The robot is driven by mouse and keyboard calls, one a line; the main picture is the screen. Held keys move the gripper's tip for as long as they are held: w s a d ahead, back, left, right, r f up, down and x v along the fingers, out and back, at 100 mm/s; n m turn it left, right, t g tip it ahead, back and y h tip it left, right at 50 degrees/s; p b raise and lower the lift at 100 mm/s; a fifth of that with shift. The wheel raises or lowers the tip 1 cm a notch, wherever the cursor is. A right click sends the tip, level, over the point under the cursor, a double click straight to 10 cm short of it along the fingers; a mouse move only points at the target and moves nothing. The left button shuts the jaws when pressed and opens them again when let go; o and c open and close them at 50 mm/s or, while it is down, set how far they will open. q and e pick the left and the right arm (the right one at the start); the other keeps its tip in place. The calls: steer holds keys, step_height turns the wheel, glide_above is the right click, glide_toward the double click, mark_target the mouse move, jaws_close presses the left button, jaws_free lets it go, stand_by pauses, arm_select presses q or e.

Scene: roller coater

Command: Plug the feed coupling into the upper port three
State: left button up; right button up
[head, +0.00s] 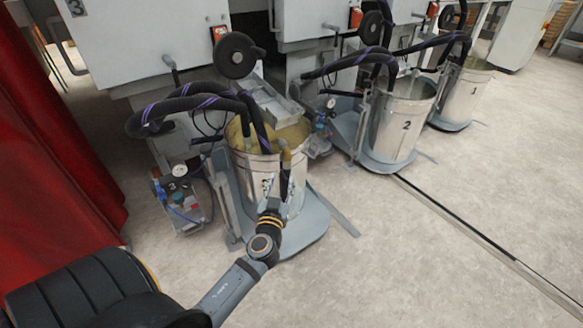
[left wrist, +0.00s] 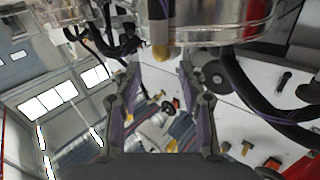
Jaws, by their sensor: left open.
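The feed coupling (head: 286,156), a tan and grey hose end, hangs at the front rim of the nearest metal bucket (head: 290,195). In the left wrist view its tan tip (left wrist: 161,53) lies just beyond the fingertips, roughly between them, beside the bucket wall. My left gripper (head: 268,187) is in front of the bucket, just below the coupling; its fingers (left wrist: 159,72) are spread with nothing between them. A machine marked 3 (head: 76,8) stands behind the bucket. I cannot make out its upper port. My right gripper is not in view.
Black hoses with purple stripes (head: 190,103) arch over the bucket. A black handwheel (head: 237,54) sits on the machine. A small pump unit (head: 182,205) stands left of the bucket, near a red curtain (head: 50,140). Bucket 2 (head: 400,125) is at right.

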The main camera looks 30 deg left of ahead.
mark_target(287, 164)
arm_select(q)
steer(key=x, duration=0.4)
steer(key=shift+w+a, duration=0.1)
steer(key=x, duration=0.2)
steer(key=f+b+x, duration=0.1)
steer(key=x, duration=0.1)
steer(key=shift+w, duration=0.15)
steer(key=shift+w+a, duration=0.15)
steer(key=shift+w, duration=0.25)
steer(key=shift+c, duration=0.3)
steer(key=shift+r, duration=0.1)
jaws_close()
